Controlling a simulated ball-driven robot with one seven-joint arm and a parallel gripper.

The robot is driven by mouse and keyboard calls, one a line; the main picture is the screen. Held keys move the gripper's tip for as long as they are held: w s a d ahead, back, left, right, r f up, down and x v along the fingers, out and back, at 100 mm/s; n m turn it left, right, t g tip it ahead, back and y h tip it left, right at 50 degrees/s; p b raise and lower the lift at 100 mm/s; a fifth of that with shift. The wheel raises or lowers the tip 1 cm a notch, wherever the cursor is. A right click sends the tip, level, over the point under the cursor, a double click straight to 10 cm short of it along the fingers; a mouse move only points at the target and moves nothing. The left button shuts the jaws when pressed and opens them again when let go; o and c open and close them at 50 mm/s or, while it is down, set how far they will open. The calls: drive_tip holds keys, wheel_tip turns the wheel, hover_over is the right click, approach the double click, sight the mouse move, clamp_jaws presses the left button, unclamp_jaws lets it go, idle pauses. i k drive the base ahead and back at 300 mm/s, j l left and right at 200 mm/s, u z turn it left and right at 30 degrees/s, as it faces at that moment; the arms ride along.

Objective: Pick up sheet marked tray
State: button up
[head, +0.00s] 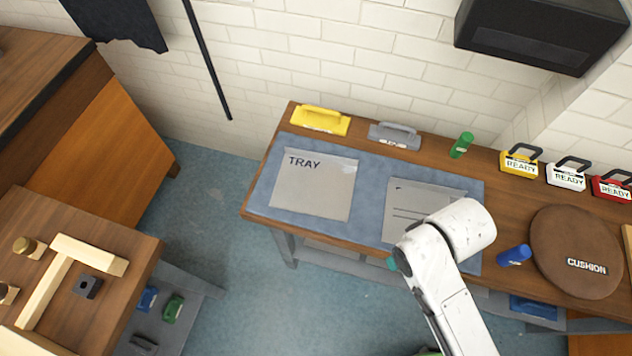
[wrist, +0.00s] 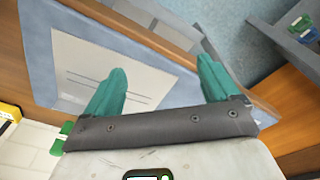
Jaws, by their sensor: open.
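The sheet marked TRAY (head: 314,188) lies flat on a blue-grey mat (head: 265,190) on the wooden bench, left of my arm in the head view. A second grey sheet (head: 402,205) with printed lines lies to its right on the same mat, partly hidden behind my white arm. In the wrist view a lined sheet (wrist: 105,65) lies on the mat beyond my fingers. My gripper (wrist: 160,90) has two green fingers spread wide apart with nothing between them. In the head view the fingers are mostly hidden by my arm.
A yellow holder (head: 320,120), a grey holder (head: 394,136) and a green cylinder (head: 462,145) stand along the back of the bench. A blue cylinder (head: 514,255) and a round brown cushion (head: 575,250) are at right. Yellow, white and red READY tags line the wall side.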

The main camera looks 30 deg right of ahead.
sight(315, 184)
drive_tip(key=i+j+z, duration=0.1)
drive_tip(key=j, duration=0.45)
drive_tip(key=i+j+z, duration=0.1)
drive_tip(key=j, duration=0.45)
drive_tip(key=i+j, duration=0.25)
drive_tip(key=j, duration=0.35)
drive_tip(key=i+j+z, duration=0.15)
drive_tip(key=j, duration=0.4)
drive_tip(key=j+z, duration=0.1)
drive_tip(key=j, duration=0.45)
drive_tip(key=i, duration=0.05)
